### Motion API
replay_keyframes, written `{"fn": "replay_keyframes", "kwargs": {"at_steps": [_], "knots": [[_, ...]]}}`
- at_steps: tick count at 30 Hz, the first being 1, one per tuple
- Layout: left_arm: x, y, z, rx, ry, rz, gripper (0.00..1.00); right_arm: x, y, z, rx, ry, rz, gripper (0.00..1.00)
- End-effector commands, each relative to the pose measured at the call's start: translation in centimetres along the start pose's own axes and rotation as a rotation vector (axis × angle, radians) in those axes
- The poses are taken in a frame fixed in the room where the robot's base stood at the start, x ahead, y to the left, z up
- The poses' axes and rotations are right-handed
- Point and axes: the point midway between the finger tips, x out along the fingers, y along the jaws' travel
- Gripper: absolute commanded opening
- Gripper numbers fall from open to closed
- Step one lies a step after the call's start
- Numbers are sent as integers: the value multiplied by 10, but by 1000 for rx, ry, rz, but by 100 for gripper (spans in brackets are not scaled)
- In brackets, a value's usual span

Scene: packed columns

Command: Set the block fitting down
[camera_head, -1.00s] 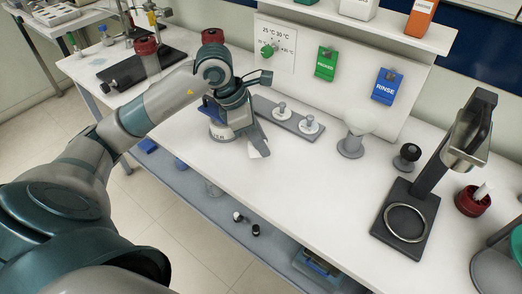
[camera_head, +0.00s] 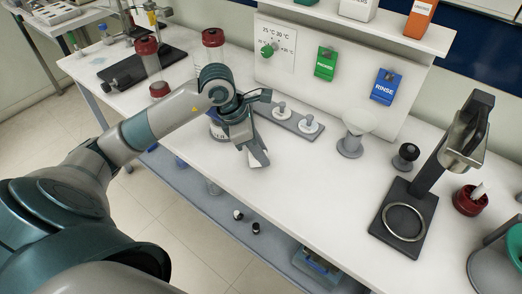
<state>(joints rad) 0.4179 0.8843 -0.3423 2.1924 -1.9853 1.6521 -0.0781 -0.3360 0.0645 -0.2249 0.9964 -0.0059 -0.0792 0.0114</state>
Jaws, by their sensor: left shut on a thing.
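My left gripper (camera_head: 257,156) is low over the white bench, in front of the grey rack with two knobbed pieces. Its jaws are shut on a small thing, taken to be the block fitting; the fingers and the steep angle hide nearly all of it. A pale surface shows at the fingertips. I cannot tell whether the held piece touches the bench. My right gripper is not in view.
The grey rack (camera_head: 300,124) lies just behind the gripper. A labelled container (camera_head: 217,131) stands to its left, partly hidden by my arm. A funnel on a grey stand (camera_head: 350,147) and a black ring stand (camera_head: 402,220) are to the right. The front-middle bench is clear.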

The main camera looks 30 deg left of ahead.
Motion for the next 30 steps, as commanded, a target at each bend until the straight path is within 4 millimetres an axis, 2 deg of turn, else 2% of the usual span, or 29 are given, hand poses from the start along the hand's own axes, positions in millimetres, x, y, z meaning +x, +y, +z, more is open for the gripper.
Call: {"fn": "replay_keyframes", "kwargs": {"at_steps": [9, 10, 12, 25, 30], "knots": [[2, 0, -1, 0, 0, 0, 4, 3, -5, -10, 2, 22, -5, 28], [2, 0, -1, 0, 0, 0, 28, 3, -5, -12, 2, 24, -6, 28], [2, 0, -1, 0, 0, 0, 45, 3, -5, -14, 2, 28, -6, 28], [0, 0, 0, 0, 0, 0, 45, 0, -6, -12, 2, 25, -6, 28], [-8, 1, 0, 1, -1, 3, 45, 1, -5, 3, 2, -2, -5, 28]]}}
